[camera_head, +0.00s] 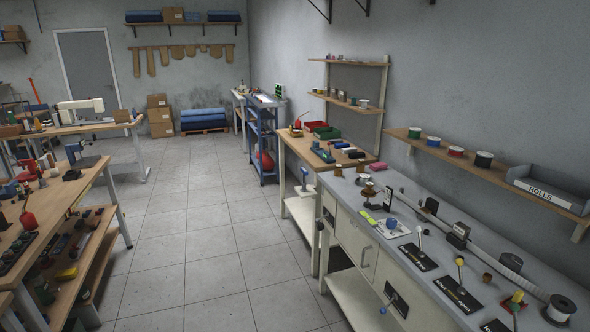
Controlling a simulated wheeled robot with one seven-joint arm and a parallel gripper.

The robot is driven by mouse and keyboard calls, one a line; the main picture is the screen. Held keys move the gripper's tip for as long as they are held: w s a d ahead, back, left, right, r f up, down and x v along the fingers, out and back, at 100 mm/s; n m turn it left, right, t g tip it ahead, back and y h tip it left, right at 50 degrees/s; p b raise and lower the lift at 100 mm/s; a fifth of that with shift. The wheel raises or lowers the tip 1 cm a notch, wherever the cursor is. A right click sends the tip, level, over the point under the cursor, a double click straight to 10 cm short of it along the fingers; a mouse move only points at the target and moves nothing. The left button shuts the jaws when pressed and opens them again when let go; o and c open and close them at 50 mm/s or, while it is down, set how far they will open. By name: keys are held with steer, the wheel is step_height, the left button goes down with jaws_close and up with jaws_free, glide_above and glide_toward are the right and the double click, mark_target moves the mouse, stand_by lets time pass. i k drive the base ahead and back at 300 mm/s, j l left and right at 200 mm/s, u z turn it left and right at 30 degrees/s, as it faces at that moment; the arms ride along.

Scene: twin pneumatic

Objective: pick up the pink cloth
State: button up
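A small flat yellow-green piece (368,217) lies on the grey workbench (400,195) at the right, near a white sheet (392,229). Something small and pinkish seems to lie just behind it, too small to tell what it is. My gripper is not in view.
The grey workbench carries levers, black labelled plates (456,294) and a wire spool (560,309). A wall shelf (480,166) with spools hangs above it. Wooden tables (62,205) stand at the left. The tiled floor (200,240) between is clear.

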mark_target(379, 165)
steer(key=i+j+u, duration=0.3)
steer(key=i, duration=0.6)
steer(key=i+u, duration=0.3)
steer(key=i, duration=0.6)
steer(key=i+z, duration=0.1)
steer(key=i, duration=0.5)
steer(key=i+j+z, duration=0.15)
steer(key=i, duration=0.45)
steer(key=i+j+z, duration=0.1)
steer(key=i, duration=0.55)
steer(key=i+j+z, duration=0.3)
steer(key=i+z, duration=0.2)
steer(key=i+j+z, duration=0.45)
steer(key=i+j, duration=0.1)
steer(key=i, duration=0.05)
